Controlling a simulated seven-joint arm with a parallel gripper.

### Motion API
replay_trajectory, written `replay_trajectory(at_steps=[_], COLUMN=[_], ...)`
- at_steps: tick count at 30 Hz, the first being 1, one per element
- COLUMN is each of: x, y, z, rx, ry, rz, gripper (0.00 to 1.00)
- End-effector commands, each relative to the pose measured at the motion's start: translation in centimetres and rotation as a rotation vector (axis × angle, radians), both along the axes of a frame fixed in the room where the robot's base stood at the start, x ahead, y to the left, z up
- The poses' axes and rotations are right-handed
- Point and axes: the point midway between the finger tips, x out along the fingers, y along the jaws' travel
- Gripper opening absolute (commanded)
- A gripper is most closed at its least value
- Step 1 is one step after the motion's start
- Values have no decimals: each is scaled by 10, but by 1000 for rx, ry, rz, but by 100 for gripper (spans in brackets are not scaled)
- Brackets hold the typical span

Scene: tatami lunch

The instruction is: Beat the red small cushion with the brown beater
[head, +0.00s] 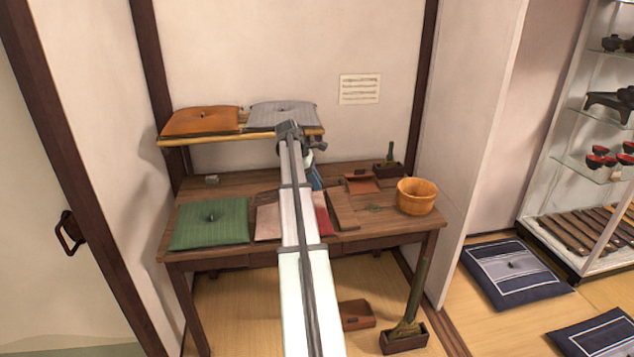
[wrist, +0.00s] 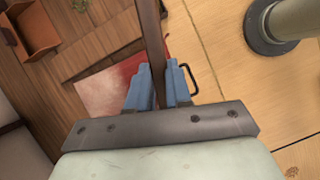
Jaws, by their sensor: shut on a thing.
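The small red cushion (head: 267,222) lies on the wooden table, partly hidden behind my arm in the head view. Its left part looks pale pink and its right part deeper red. My gripper (wrist: 158,78) has blue fingers shut on the brown handle of the beater (wrist: 151,30), which runs out of the top of the picture. The beater's far end is not clear. In the head view my gripper is mostly hidden behind my arm.
A green cushion (head: 210,222) lies left on the table (head: 390,228). A brown board (head: 342,210) lies right of the red cushion. A wooden tub (head: 416,196) and a small dustpan (head: 362,184) stand right. A shelf behind holds orange (head: 201,121) and grey (head: 283,114) cushions.

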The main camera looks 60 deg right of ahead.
Motion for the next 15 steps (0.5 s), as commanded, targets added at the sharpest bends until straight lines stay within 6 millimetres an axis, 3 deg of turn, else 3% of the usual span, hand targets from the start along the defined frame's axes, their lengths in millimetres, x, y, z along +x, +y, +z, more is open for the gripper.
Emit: replay_trajectory(at_steps=[11,15], x=[-1,0], y=[0,-1], z=[-81,-80], rx=[2,-1], ry=[1,-2], rz=[1,0], gripper=[0,0])
